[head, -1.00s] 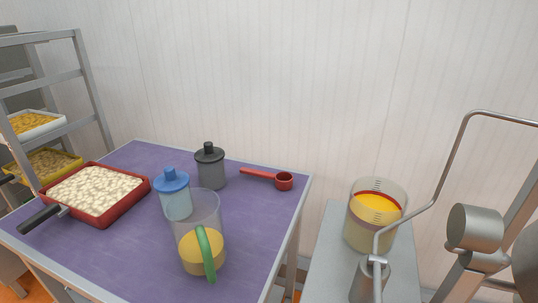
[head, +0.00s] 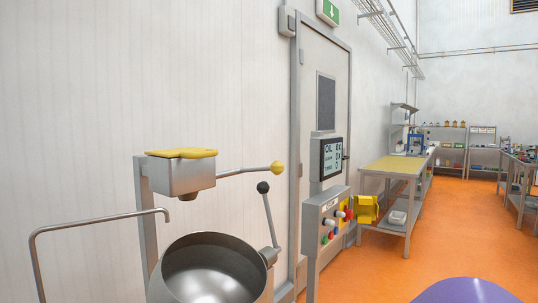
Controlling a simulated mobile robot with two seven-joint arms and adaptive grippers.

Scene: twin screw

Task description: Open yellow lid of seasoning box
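The seasoning box (head: 186,176) is a grey metal box on an upright post, left of centre in the head view. Its yellow lid (head: 182,153) lies flat on top and looks shut. A metal rod runs right from the box to a yellow knob (head: 277,168). Neither of my grippers is in view.
A large metal bowl (head: 205,270) stands below the box, with a black-knobbed lever (head: 267,215) beside it. A bent metal pipe (head: 95,222) is at left. A control panel (head: 328,215) with a screen stands right of centre. Orange floor (head: 440,240) is open at right.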

